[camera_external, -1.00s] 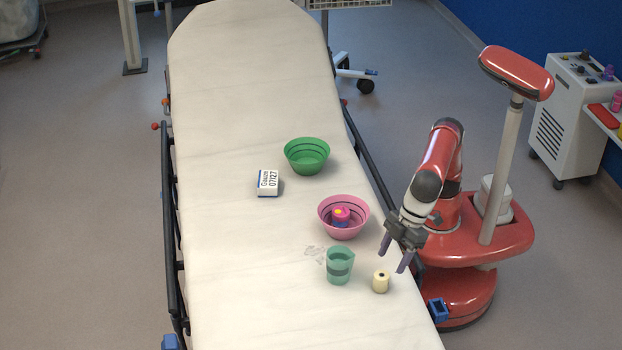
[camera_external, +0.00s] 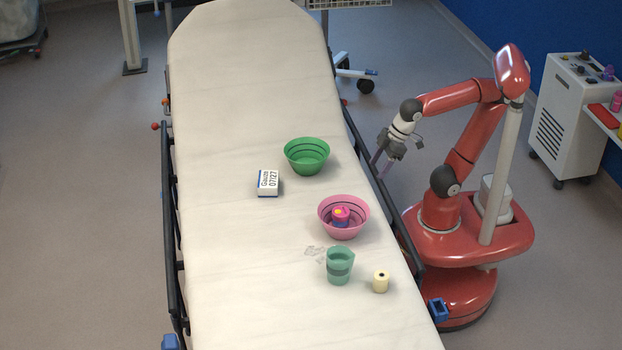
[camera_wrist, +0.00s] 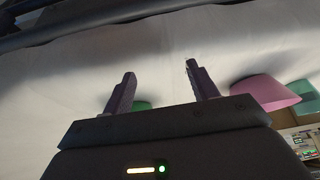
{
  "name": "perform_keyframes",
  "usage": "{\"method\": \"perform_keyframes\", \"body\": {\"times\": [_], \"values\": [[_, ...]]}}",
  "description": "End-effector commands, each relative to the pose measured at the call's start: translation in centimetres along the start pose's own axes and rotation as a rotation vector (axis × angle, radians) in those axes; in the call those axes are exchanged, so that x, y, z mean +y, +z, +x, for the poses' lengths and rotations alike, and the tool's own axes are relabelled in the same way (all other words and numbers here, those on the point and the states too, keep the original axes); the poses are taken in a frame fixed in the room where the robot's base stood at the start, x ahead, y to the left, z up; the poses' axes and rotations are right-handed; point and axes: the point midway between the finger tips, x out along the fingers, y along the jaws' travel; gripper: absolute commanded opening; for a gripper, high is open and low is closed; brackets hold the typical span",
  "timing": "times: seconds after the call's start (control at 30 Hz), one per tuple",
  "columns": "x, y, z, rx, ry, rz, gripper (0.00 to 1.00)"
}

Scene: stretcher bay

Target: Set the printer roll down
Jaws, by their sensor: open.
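The printer roll (camera_external: 381,281) is a small cream cylinder with a dark core. It stands upright on the white stretcher (camera_external: 235,255), near its right edge, just right of a teal cup (camera_external: 340,268). My gripper (camera_external: 380,168) is open and empty, raised by the stretcher's right rail, well away from the roll. In the wrist view the two dark fingers of my gripper (camera_wrist: 160,82) are spread with nothing between them. I cannot make out the roll in the wrist view.
A pink bowl (camera_external: 328,226) holds a small pink and blue object (camera_external: 341,216). A green bowl (camera_external: 306,160) and a white gauze box (camera_external: 267,183) lie farther up. The dark side rail (camera_external: 356,150) runs along the right edge. The stretcher's upper part is clear.

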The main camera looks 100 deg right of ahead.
Motion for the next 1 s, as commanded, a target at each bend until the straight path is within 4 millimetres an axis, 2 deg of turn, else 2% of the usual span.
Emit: {"method": "perform_keyframes", "body": {"times": [0.03, 0.1, 0.2, 0.33, 0.7, 0.77, 0.87, 1.0], "values": [[1.2, 2.2, 0.3, 0.009, 0.014, 0.024, 0.58], [2.1, 4.3, 0.9, 0.016, 0.024, 0.041, 0.58], [2.8, 6.2, 1.5, 0.021, 0.035, 0.052, 0.63], [3.0, 6.8, 1.8, 0.022, 0.038, 0.056, 0.63], [3.0, 6.6, 1.6, 0.023, 0.037, 0.055, 0.63], [3.0, 6.1, 0.8, 0.025, 0.037, 0.055, 0.63], [3.0, 4.5, -2.2, 0.03, 0.037, 0.055, 0.63], [2.9, 1.6, -8.1, 0.029, 0.037, 0.055, 0.63]]}}
